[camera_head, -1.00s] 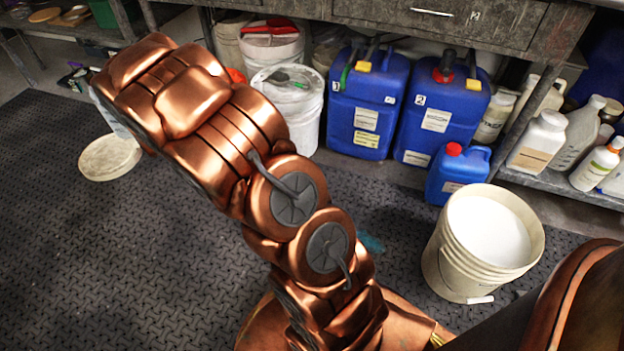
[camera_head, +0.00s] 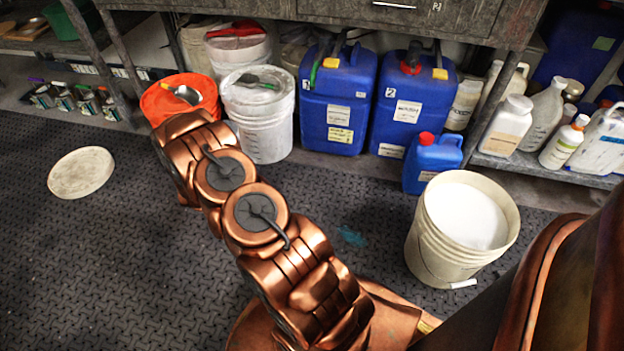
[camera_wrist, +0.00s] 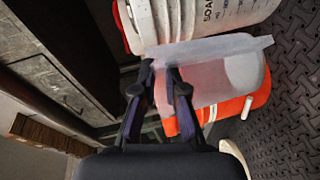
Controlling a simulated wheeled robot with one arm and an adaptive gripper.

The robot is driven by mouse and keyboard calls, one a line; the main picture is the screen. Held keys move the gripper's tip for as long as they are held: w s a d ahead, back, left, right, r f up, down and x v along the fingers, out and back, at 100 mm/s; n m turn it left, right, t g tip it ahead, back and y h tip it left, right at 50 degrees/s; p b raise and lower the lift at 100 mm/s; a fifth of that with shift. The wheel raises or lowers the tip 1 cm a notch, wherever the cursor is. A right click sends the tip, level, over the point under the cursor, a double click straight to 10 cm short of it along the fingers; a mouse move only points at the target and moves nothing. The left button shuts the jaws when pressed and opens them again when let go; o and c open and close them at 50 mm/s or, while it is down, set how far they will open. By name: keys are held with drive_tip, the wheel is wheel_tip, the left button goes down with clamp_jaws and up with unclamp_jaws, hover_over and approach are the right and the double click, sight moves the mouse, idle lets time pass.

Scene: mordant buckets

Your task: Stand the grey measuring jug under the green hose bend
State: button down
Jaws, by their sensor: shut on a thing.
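In the wrist view my gripper (camera_wrist: 163,72) is shut on the edge of a translucent grey vessel, which I take to be the measuring jug (camera_wrist: 208,68). The jug lies across the picture in front of an orange bucket and beside a white bucket. I cannot tell whether it touches them. In the head view my arm hides the gripper, and I do not see the jug. I cannot make out a green hose bend for certain. A narrow green piece (camera_head: 314,72) shows at the top of the left blue canister.
The orange bucket (camera_head: 160,104) and white bucket (camera_head: 262,128) stand by the bench. Two large blue canisters (camera_head: 336,110) and a small blue one (camera_head: 430,165) are right of them. An open cream bucket (camera_head: 428,235) stands front right. A round lid (camera_head: 80,172) lies on otherwise clear floor at left.

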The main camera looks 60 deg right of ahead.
drive_tip(key=s+d+f+m+g+h, duration=0.1)
drive_tip(key=s+d+f+m+g, duration=0.25)
drive_tip(key=s, duration=0.75)
drive_tip(key=s+d+f+m+g+h, duration=0.1)
drive_tip(key=s+d+f+g, duration=0.4)
drive_tip(key=s, duration=0.6)
drive_tip(key=s+d+f+m+g, duration=0.25)
drive_tip(key=s+f, duration=0.25)
drive_tip(key=s, duration=0.6)
drive_tip(key=w+d+f+b, duration=0.2)
drive_tip(key=w+d+b, duration=0.2)
drive_tip(key=w, duration=0.3)
drive_tip(key=w+d+f+t+b, duration=0.1)
drive_tip(key=w+d+f+b, duration=0.2)
drive_tip(key=w, duration=0.3)
drive_tip(key=shift+w+d+f+b, duration=0.15)
drive_tip(key=shift+w+d+b, duration=0.25)
drive_tip(key=shift+d+b, duration=0.15)
drive_tip(key=shift+f, duration=0.1)
drive_tip(key=c, duration=1.7)
unclamp_jaws()
drive_tip(key=shift+f, duration=0.1)
drive_tip(key=o, duration=0.5)
